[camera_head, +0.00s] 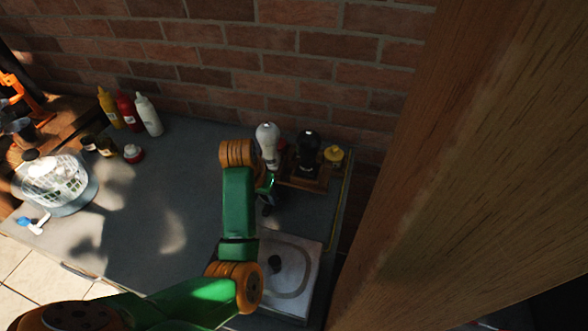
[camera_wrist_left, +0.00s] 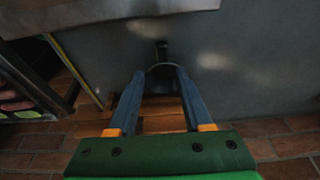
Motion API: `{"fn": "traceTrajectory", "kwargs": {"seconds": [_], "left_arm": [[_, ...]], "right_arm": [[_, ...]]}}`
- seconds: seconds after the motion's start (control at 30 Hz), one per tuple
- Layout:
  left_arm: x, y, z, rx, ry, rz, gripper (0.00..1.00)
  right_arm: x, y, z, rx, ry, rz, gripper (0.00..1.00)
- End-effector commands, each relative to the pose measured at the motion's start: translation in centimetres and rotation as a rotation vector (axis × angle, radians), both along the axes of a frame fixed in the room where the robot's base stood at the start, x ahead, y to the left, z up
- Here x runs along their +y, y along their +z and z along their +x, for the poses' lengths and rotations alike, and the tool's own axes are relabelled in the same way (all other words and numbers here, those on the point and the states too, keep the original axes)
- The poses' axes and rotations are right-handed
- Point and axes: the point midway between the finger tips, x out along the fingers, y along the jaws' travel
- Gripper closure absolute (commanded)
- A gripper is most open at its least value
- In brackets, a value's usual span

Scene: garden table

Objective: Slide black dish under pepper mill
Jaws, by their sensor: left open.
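The black mill (camera_head: 308,150), which looks like the pepper mill, stands upright beside a white mill (camera_head: 267,142) on a wooden stand (camera_head: 310,179) near the brick wall. My left gripper (camera_head: 268,186) is at the near side of the stand, in front of the white mill. In the left wrist view my left gripper (camera_wrist_left: 162,72) has its two fingers apart. A dark rounded thing, probably the black dish (camera_wrist_left: 162,50), shows at and beyond the fingertips, partly hidden; contact cannot be told. Its dark end shows below the gripper in the head view (camera_head: 267,210). My right gripper is out of view.
A yellow-topped jar (camera_head: 333,156) stands right of the black mill. Bottles (camera_head: 148,115) and a white basket (camera_head: 52,182) stand at left. The middle of the grey table (camera_head: 165,190) is clear. A wooden post (camera_head: 455,165) rises at right.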

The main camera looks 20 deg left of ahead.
Motion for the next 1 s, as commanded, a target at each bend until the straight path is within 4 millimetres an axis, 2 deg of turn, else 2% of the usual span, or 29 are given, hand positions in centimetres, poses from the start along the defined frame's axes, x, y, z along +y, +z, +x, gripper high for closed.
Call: {"fn": "traceTrajectory", "kwargs": {"seconds": [0.17,0.53,0.73,1.0], "left_arm": [[-0.1,-1.1,0.1,0.007,0.004,-0.009,0.5],[0.0,-5.0,1.3,0.005,0.002,-0.007,0.5],[0.1,-7.5,1.9,0.004,0.002,-0.006,0.5],[0.1,-8.7,2.4,0.003,0.002,-0.005,0.5]], "right_arm": [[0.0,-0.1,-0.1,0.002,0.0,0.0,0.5],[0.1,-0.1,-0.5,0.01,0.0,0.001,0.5],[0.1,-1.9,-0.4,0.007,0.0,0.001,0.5],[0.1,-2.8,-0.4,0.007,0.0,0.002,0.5]]}}
